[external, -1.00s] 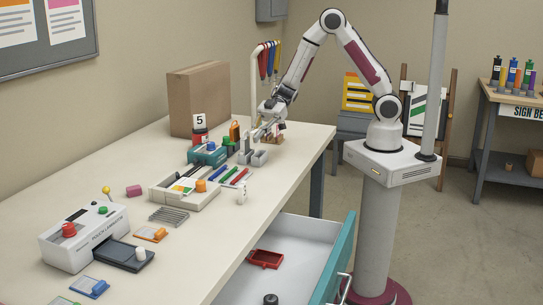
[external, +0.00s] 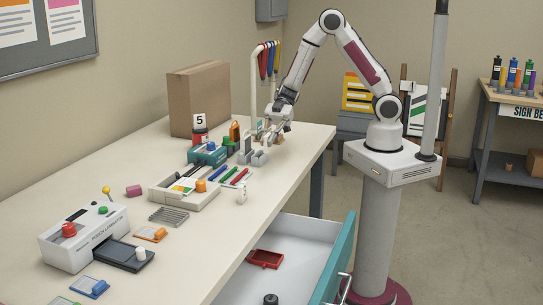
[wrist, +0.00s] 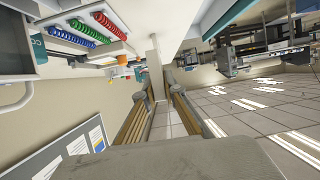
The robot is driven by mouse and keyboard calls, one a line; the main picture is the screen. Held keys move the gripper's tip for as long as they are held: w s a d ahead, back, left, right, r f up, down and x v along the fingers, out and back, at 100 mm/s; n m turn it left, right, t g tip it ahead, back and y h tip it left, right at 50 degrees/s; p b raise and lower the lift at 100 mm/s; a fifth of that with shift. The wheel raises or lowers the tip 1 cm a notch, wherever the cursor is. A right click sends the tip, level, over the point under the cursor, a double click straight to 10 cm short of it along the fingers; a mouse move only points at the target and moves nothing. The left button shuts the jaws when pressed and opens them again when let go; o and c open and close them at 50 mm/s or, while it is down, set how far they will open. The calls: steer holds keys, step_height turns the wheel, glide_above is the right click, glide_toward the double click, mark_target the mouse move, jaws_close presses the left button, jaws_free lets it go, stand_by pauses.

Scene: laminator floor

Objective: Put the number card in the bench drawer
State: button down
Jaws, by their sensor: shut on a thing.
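A white card marked 5 (external: 199,121) stands upright over a red item at the back of the bench, in front of the cardboard box. My gripper (external: 272,137) is low over the far end of the bench, to the right of that card and apart from it. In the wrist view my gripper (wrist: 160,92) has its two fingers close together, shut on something. What it holds is too small and blocked to make out. The bench drawer (external: 307,236) is pulled open, with a teal front and a pale inside.
A red tray (external: 265,259) and a dark round item (external: 271,299) lie in the drawer. The bench holds a laminator (external: 84,236), a sorting tray (external: 185,190), pens and small blocks. A cardboard box (external: 199,98) stands behind. The bench's front strip is mostly clear.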

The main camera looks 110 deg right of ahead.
mark_target(268, 152)
steer(key=shift+f, duration=2.5)
steer(key=shift+f, duration=0.1)
steer(key=shift+f, duration=1.8)
steer(key=shift+f, duration=0.2)
steer(key=c, duration=2.1)
jaws_free()
steer(key=shift+d, duration=0.1)
steer(key=shift+v, duration=3.05)
steer(key=shift+s+d+r, duration=0.15)
steer(key=shift+s+d, duration=0.25)
steer(key=shift+d, duration=0.3)
steer(key=shift+o, duration=0.4)
